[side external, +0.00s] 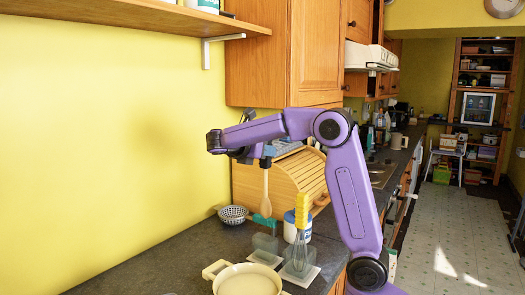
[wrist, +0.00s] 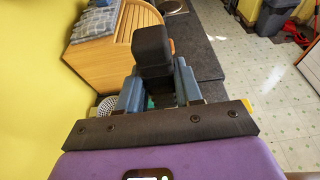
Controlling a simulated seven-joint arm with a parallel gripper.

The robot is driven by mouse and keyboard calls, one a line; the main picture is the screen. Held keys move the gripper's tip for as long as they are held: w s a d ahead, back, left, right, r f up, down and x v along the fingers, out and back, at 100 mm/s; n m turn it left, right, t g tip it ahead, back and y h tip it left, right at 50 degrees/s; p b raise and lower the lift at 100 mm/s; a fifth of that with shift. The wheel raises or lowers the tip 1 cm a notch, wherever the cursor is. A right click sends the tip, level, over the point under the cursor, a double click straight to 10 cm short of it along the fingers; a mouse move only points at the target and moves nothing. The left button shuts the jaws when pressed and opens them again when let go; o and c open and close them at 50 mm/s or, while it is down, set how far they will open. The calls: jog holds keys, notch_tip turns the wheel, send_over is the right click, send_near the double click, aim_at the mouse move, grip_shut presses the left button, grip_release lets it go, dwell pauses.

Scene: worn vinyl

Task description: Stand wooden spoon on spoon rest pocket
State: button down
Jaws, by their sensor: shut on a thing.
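In the side external view the wooden spoon (side external: 266,192) hangs upright below my gripper (side external: 265,162), its wide end down. My gripper is shut on its upper end. Below the spoon is a grey see-through holder (side external: 265,244) on a white base, which looks like the spoon rest pocket. A teal-green piece (side external: 265,221) shows between the spoon's lower end and the holder; I cannot tell whether it touches the spoon. In the wrist view my gripper's blue-grey fingers (wrist: 160,90) flank a dark block, and the spoon is hidden.
A whisk with a yellow handle (side external: 301,212) stands in a similar holder to the right. A white jar (side external: 290,229) is behind it. A cream pot (side external: 247,281) is in front, a colander (side external: 233,215) at left, and a wooden bread box (side external: 248,185) behind.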

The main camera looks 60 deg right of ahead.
aim_at(264, 198)
jog(key=shift+f, duration=7.45)
jog(key=c, duration=0.7)
grip_release()
jog(key=shift+o, duration=0.2)
jog(key=shift+a, duration=0.15)
jog(key=v, duration=0.7)
jog(key=shift+a, duration=0.4)
jog(key=shift+r, duration=0.15)
